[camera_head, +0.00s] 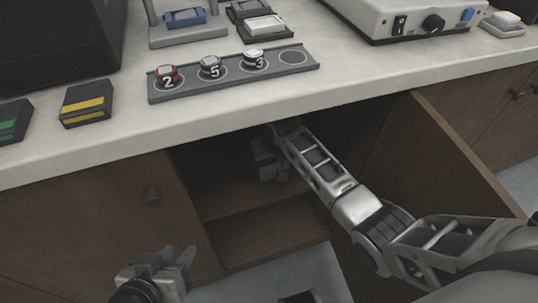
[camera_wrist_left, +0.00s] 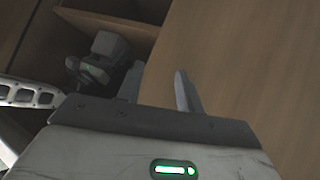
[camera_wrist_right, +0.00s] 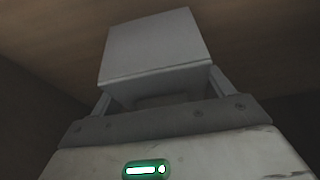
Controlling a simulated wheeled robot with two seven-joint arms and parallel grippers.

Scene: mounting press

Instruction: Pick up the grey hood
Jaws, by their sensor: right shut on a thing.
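The grey hood (camera_head: 264,158) is a blocky grey piece inside the open cabinet under the counter. It fills the middle of the right wrist view (camera_wrist_right: 155,48) and also shows in the left wrist view (camera_wrist_left: 110,46). My right gripper (camera_wrist_right: 158,92) reaches into the cabinet and is shut on the hood, with a finger at each side of its lower part. In the head view, the hood and the dim cabinet partly hide the fingers. My left gripper (camera_head: 176,254) is open and empty in front of the cabinet, below the counter edge.
The cabinet has a wooden shelf (camera_head: 265,225) and an open door (camera_head: 445,150) at the right. The counter (camera_head: 120,145) overhangs the opening. On it are a rack (camera_head: 232,77) with numbered pieces, a yellow-striped box (camera_head: 86,103) and a white machine (camera_head: 420,14).

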